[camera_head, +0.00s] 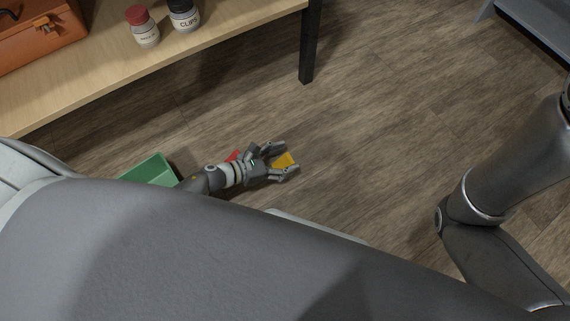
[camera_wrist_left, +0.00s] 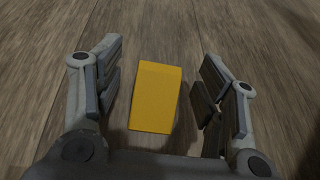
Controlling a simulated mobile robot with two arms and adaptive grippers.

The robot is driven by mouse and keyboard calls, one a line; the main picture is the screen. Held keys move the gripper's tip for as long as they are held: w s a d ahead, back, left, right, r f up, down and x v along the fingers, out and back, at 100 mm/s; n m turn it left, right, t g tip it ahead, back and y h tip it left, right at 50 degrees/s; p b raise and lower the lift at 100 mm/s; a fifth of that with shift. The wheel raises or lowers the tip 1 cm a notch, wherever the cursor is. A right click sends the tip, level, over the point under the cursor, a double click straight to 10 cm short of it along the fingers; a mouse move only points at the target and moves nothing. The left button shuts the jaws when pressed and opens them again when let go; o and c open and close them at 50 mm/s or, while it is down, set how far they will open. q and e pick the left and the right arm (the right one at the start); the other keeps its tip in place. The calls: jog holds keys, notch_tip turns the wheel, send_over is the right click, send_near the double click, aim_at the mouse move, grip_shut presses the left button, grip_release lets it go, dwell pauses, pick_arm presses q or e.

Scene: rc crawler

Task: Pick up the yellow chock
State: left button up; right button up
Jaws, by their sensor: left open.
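The yellow chock (camera_head: 285,160) is on the wood-look floor, in the middle of the head view. My left gripper (camera_head: 286,160) is open around it, with one finger on each side. In the left wrist view the chock (camera_wrist_left: 155,97) is a yellow block between the open fingers of the left gripper (camera_wrist_left: 160,85). Gaps show on both sides, so neither finger touches it there. My right arm shows at the right of the head view, but its gripper is out of view.
A red object (camera_head: 233,156) is partly hidden behind my left wrist. A green bin (camera_head: 150,170) stands left of it. A wooden table (camera_head: 100,90) with an orange toolbox (camera_head: 38,35) and two bottles is at the upper left.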

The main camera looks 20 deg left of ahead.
pick_arm(q)
jog(key=shift+b+x, duration=0.35)
jog(key=shift+x, duration=1.1)
jog(key=shift+s+f, duration=0.1)
jog(key=shift+f, duration=0.05)
jog(key=shift+c, duration=0.5)
jog(key=c, duration=1.1)
